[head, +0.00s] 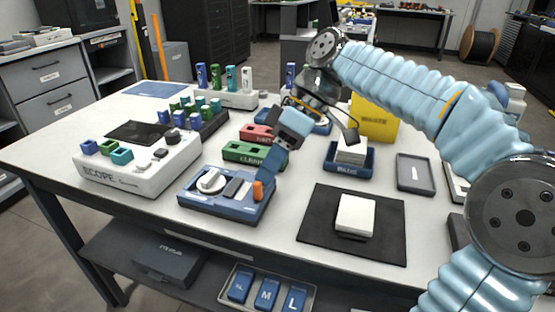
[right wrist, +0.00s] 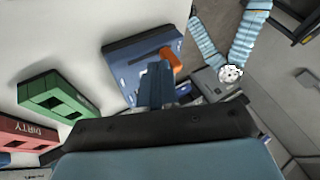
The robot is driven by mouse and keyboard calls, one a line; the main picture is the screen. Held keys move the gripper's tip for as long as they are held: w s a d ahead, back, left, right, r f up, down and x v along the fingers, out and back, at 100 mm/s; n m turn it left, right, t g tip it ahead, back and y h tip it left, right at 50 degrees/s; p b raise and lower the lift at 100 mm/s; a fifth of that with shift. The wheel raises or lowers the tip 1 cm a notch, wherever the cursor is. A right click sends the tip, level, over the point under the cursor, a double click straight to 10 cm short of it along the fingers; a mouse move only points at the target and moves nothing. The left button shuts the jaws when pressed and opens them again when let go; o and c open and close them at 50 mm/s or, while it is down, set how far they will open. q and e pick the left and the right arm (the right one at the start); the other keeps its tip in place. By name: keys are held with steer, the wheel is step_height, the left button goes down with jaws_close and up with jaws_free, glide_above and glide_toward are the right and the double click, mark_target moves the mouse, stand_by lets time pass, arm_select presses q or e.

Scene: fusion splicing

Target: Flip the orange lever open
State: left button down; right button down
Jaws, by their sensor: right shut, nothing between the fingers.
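The orange lever (head: 258,190) stands up at the right end of a blue device (head: 225,207) on the table. That device also carries a white dial and grey parts. In the right wrist view the lever (right wrist: 175,61) shows at the edge of the blue device (right wrist: 127,62). My right gripper (head: 265,172) is shut and empty, pointing down at the device's right end. Its fingertips are close to the lever; in the right wrist view the fingers (right wrist: 157,80) appear just beside it. I cannot tell whether they touch. My left gripper is not in view.
A white scope box (head: 135,175) stands left of the device. Green (head: 240,153) and red (head: 256,134) holders lie behind it. A black mat (head: 320,228) with a white block (head: 355,214) lies to the right. The table's front edge is near the device.

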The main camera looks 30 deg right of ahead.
steer(key=shift+s+a, duration=0.3)
steer(key=p+v, duration=0.4)
steer(key=v, duration=0.9)
steer(key=shift+d+r, duration=0.3)
steer(key=shift+w, duration=0.1)
